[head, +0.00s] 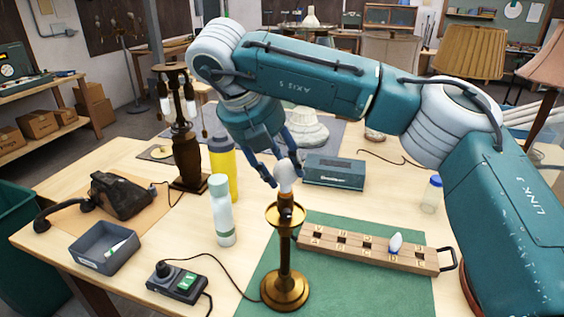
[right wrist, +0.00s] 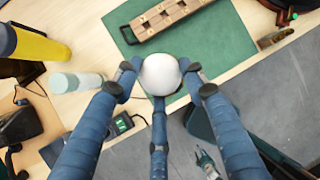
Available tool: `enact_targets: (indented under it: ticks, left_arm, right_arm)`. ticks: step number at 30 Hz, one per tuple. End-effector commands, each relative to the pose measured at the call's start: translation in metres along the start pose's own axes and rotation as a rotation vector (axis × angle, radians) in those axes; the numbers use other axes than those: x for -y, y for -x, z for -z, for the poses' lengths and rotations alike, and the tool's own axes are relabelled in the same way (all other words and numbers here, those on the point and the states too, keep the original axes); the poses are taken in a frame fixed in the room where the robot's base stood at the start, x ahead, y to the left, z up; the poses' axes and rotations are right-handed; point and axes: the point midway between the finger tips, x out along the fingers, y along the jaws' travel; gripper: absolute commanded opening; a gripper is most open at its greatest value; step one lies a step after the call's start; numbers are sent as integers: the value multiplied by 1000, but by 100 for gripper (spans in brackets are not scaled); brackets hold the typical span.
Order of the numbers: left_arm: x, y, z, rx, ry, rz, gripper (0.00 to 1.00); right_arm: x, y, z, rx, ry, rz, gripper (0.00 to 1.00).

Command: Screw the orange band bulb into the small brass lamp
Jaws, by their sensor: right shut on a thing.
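The small brass lamp (head: 285,285) stands upright on the green mat (head: 345,292), with a round brass dish below its socket. A white bulb (head: 285,174) is upright at the top of the lamp, its lower end at or in the socket; I cannot tell how deep it sits. Its band colour is not clear. My right gripper (head: 275,170) comes down from above and is shut on this bulb. In the right wrist view the bulb (right wrist: 160,74) sits between the fingers of the right gripper (right wrist: 160,80) and hides the lamp below.
A wooden bulb rack (head: 365,250) holding a blue-banded bulb (head: 395,242) lies right of the lamp. A white bottle (head: 222,215) and a yellow bottle (head: 232,180) stand left. A control box (head: 178,283) with a cable, a grey bin (head: 105,250) and a teal box (head: 334,171) are nearby.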

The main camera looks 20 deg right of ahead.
Motion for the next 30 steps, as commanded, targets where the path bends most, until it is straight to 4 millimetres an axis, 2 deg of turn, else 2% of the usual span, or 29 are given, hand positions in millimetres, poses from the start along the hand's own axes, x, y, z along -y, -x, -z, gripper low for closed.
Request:
enact_targets:
  ticks: [4,9,12,17,24,25,27,30]
  left_arm:
    - [0,16,2,0,0,0,46]
    - [0,52,5,0,0,-1,46]
    - [0,67,6,0,0,-1,46]
    - [0,74,7,0,0,-1,46]
    - [0,72,7,0,-1,-1,46]
    - [0,72,7,0,-1,-1,46]
    - [0,72,7,0,-1,-1,46]
    - [0,72,7,0,-1,-1,46]
  right_arm:
    - [0,6,-4,-18,-87,43,18]
    - [-2,8,-8,-80,-371,178,18]
    - [-3,6,-8,-109,-508,242,18]
    - [-5,0,-6,-131,-618,289,18]
    - [-6,-2,-5,-132,-623,290,18]
    - [-6,-2,-5,-132,-623,290,47]
    - [-6,-2,-5,-132,-623,290,61]
    - [-6,-2,-5,-132,-622,290,63]
